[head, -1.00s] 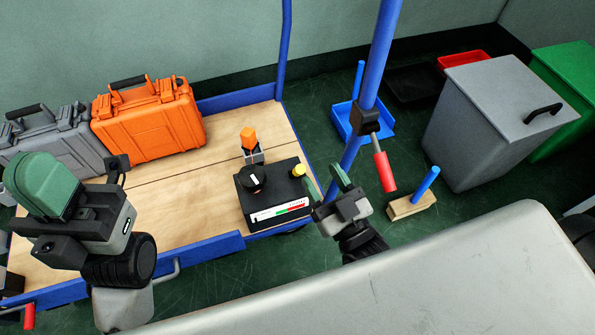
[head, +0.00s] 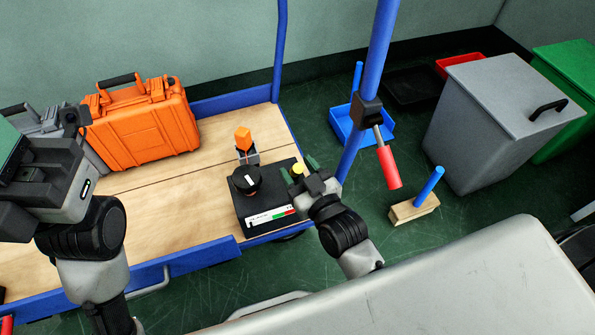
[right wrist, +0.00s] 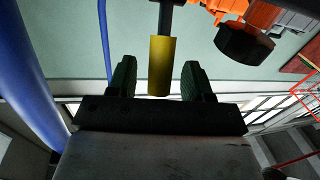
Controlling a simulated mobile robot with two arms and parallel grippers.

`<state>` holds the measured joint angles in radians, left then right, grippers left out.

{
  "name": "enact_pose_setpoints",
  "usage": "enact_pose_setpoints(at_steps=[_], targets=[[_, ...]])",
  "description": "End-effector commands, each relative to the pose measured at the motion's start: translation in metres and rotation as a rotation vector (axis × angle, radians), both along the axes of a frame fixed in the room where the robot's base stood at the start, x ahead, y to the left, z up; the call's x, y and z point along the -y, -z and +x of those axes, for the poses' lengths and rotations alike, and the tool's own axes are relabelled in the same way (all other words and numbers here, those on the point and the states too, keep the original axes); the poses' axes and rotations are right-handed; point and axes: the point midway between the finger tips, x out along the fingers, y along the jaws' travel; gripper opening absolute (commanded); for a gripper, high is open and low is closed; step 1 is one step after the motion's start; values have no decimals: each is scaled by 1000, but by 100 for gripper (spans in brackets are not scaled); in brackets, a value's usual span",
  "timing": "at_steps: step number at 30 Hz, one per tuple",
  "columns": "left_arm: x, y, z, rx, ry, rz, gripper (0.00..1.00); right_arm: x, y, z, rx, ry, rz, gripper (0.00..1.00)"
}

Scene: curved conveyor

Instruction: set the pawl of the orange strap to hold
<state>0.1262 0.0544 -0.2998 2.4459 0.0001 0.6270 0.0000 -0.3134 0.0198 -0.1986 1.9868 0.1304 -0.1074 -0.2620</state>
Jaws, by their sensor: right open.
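A black ratchet box (head: 262,210) sits at the right edge of the cart's wooden deck, with a black round knob (head: 246,180) on top. An orange piece (head: 243,138), perhaps the orange strap, stands in a metal bracket behind it. A yellow-tipped lever (head: 298,170), perhaps the pawl, is at the box's right side. My right gripper (head: 299,168) is open, with its green fingers either side of the yellow tip. The right wrist view shows the yellow tip (right wrist: 160,66) between the fingers, apart from both. My left gripper (head: 10,145) is partly cut off at the left edge.
An orange case (head: 145,130) and a grey case (head: 40,122) stand at the back left of the deck. A blue post (head: 368,75) with a red handle (head: 388,168) rises right of my right gripper. A grey bin (head: 500,120) stands farther right.

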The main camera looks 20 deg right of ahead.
Motion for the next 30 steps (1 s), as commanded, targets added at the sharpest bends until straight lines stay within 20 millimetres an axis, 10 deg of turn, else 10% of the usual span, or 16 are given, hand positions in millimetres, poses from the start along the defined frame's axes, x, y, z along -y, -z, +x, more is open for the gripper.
enact_pose_setpoints(at_steps=[10, 20, 30], targets=[[0, -1, -1, 7, 0, 0, 0, -1, -1, 4, 1, 0, 1, 51], [0, -2, -1, 7, 1, 0, 0, -1, -1, 4, 1, 0, 0, 0], [0, -7, -2, 12, 1, -2, 0, -1, -3, 5, -9, 0, 0, 0]])
